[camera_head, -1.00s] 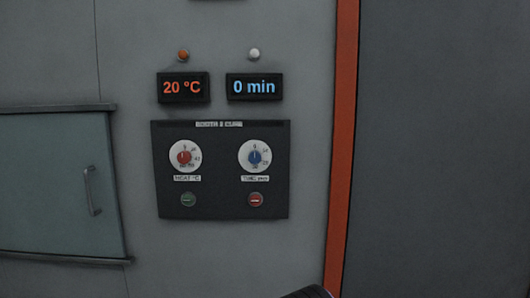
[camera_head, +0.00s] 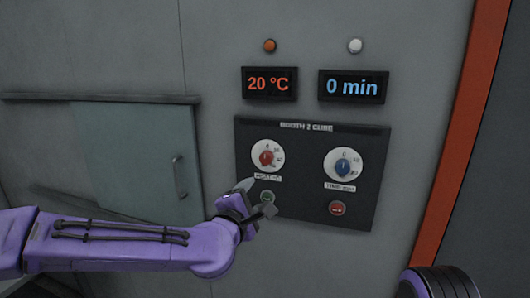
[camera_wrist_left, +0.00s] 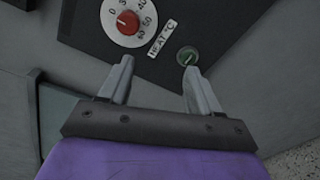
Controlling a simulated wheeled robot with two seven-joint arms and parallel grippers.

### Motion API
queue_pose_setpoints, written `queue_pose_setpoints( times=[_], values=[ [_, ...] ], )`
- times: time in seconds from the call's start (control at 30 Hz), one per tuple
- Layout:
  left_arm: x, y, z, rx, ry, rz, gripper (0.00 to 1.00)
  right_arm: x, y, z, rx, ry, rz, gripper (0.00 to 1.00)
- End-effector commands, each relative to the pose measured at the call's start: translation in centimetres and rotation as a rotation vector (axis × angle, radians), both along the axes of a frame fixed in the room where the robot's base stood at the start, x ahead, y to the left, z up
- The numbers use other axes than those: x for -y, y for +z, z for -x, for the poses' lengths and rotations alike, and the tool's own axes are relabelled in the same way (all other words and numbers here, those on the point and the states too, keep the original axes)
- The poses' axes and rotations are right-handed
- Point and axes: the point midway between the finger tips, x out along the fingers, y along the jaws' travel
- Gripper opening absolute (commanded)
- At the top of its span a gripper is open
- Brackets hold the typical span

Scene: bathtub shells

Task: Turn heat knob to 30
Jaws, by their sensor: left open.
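The red heat knob (camera_head: 266,158) sits on a white dial at the left of the dark control panel (camera_head: 300,206); it also shows in the left wrist view (camera_wrist_left: 128,22), above the left finger. The heat display (camera_head: 269,84) reads 20 °C. My left gripper (camera_head: 256,196) is open and empty, below and slightly left of the knob, apart from it. My right gripper does not show.
A blue time knob (camera_head: 342,167) and a red button (camera_head: 337,208) are on the panel's right. The time display (camera_head: 353,87) reads 0 min. A sliding door with a handle (camera_head: 179,177) is at left. An orange strip (camera_head: 463,130) runs down the right.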

Motion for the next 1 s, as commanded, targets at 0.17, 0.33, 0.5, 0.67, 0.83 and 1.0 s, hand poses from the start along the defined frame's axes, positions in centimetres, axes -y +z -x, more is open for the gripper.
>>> queue_pose_setpoints(
  times=[0.17,0.33,0.5,0.67,0.83,1.0],
  values=[
    [0.2,5.4,-0.4,0.055,-0.002,0.083,0.63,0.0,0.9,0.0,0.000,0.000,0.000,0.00],
    [1.1,5.6,-3.3,0.053,-0.001,0.083,0.63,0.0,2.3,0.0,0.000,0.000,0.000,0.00],
    [2.3,5.6,-6.9,0.053,0.000,0.082,0.63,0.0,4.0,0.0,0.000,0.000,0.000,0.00],
    [3.0,5.4,-9.3,0.054,-0.001,0.081,0.63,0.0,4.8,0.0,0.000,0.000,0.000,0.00],
    [3.3,5.1,-10.0,0.054,-0.002,0.081,0.63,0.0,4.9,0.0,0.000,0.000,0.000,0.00],
    [3.3,5.1,-10.0,0.054,-0.002,0.081,0.63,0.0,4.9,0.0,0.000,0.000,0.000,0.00]
  ],
)
